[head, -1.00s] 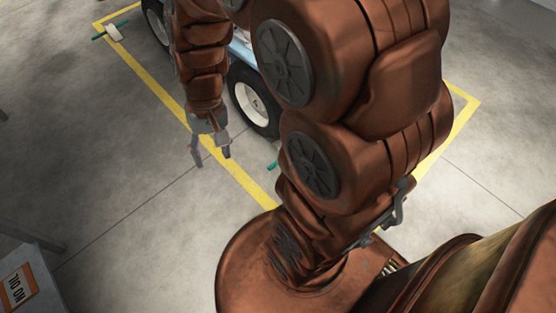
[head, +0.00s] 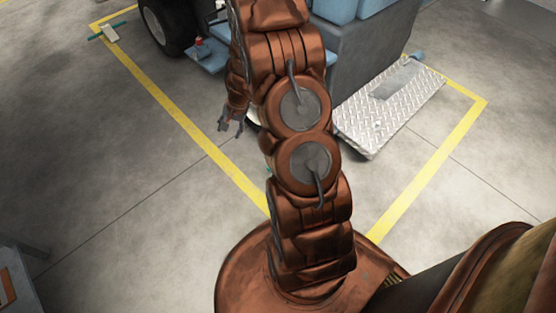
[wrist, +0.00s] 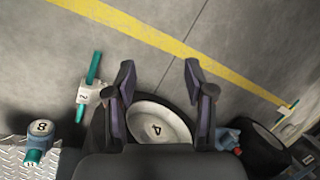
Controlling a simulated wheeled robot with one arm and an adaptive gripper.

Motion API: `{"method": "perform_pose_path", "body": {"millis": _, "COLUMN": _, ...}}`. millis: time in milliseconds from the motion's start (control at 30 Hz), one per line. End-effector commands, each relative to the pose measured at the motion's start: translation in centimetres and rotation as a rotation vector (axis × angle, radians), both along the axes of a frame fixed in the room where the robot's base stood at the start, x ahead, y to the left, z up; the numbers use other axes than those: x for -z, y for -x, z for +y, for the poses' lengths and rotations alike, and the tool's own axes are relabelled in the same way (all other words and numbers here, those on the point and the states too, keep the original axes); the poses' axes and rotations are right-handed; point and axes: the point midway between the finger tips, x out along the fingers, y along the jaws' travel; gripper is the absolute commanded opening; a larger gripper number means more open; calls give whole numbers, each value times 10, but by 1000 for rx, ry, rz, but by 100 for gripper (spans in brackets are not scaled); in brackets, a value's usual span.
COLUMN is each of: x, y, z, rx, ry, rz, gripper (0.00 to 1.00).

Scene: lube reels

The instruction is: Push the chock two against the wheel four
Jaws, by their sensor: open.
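Chock two (wrist: 88,95) is a pale block marked 2 with a teal bar, on the floor left of wheel four in the wrist view. In the head view only a teal tip (head: 268,170) shows beside my arm. Wheel four (wrist: 157,127) has a pale hub marked 4 and a dark tyre. It is partly covered by my gripper, and my arm hides most of it in the head view. The chock lies close to the tyre; I cannot tell if they touch. My gripper (wrist: 158,72) is open and empty, its fingers over the wheel, right of the chock. It also shows in the head view (head: 230,127).
A diamond-plate step (head: 390,105) juts from the blue cart. A round item marked 8 (wrist: 42,128) is at the wrist view's left. Another chock (head: 110,33) lies by the yellow floor line, near another wheel (head: 165,25).

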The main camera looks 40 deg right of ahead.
Motion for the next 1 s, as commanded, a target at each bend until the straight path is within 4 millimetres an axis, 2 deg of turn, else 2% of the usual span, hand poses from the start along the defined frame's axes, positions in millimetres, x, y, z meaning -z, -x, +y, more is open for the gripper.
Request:
{"method": "perform_pose_path", "body": {"millis": 33, "x": 28, "y": 0, "z": -14, "rx": 46, "ry": 1, "rz": 7, "gripper": 54}}
{"method": "perform_pose_path", "body": {"millis": 233, "x": 110, "y": 2, "z": -70, "rx": 220, "ry": 32, "rz": 15, "gripper": 54}}
{"method": "perform_pose_path", "body": {"millis": 400, "x": 182, "y": 19, "z": -113, "rx": 366, "ry": 62, "rz": 41, "gripper": 54}}
{"method": "perform_pose_path", "body": {"millis": 600, "x": 247, "y": 44, "z": -150, "rx": 500, "ry": 97, "rz": 72, "gripper": 54}}
{"method": "perform_pose_path", "body": {"millis": 700, "x": 266, "y": 54, "z": -160, "rx": 541, "ry": 111, "rz": 84, "gripper": 54}}
{"method": "perform_pose_path", "body": {"millis": 800, "x": 277, "y": 60, "z": -165, "rx": 564, "ry": 117, "rz": 91, "gripper": 54}}
{"method": "perform_pose_path", "body": {"millis": 1000, "x": 279, "y": 62, "z": -168, "rx": 573, "ry": 121, "rz": 92, "gripper": 54}}
